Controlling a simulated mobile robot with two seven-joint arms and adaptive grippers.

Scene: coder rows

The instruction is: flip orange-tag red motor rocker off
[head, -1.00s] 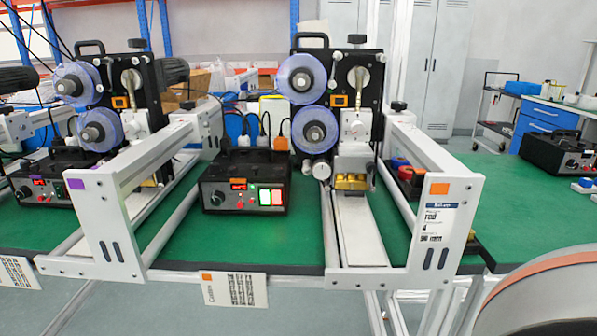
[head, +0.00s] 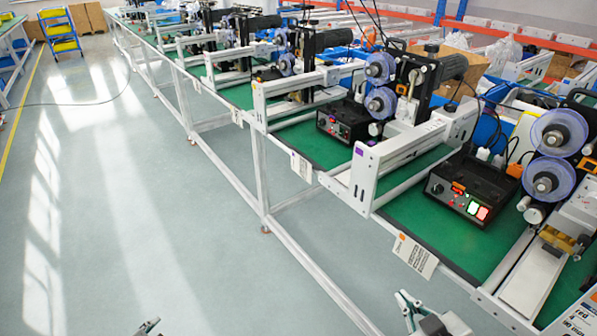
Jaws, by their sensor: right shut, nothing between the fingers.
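The black control box (head: 468,188) stands on the green table at the right, behind a hanging label (head: 415,256) with an orange corner. Which way the red rocker is tilted is too small to tell. My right gripper (head: 408,306) is at the bottom, in front of the table edge, shut and empty, well apart from the box. Only a tip of my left gripper (head: 148,326) shows at the bottom edge; its jaws are unclear.
White machine frames (head: 365,180) stick out over the table's front edge on both sides of the box. A second black control box (head: 345,121) stands farther left, by a purple tag. Similar machines continue along the row. The grey floor (head: 130,190) at left is clear.

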